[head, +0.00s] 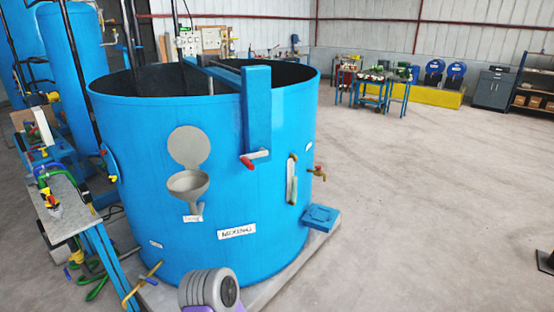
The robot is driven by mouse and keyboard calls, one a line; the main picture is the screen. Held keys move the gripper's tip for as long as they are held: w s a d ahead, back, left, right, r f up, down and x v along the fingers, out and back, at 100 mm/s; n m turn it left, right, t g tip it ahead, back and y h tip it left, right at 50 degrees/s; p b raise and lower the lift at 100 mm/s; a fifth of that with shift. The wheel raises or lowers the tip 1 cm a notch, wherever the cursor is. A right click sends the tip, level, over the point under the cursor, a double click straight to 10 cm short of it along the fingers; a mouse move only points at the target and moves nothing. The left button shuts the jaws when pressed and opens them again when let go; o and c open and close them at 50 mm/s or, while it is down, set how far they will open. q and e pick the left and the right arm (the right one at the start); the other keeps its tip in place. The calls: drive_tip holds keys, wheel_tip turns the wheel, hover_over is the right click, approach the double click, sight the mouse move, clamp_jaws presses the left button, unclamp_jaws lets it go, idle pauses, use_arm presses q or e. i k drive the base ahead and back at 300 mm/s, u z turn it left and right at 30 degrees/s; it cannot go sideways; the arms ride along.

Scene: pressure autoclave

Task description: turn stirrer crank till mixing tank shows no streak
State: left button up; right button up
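The blue mixing tank (140,200) stands upright in the left half of the head view, open at the top, with a small white label (237,231) on its front wall. The stirrer crank (262,155) has a pale arm and a red handle (248,162), and sits at the foot of a blue upright box (257,110) on the tank's front. The handle points left and towards me. A narrow sight window (291,180) is on the wall to the right of the crank; its contents are too small to tell.
A grey funnel (187,186) with a round raised lid and a brass tap (316,172) stick out from the tank wall. A side bench (65,210) stands left. The floor (420,200) to the right is clear.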

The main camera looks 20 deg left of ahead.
sight(262, 151)
drive_tip(key=u, duration=0.25)
drive_tip(key=i, duration=0.8)
drive_tip(key=u, duration=0.7)
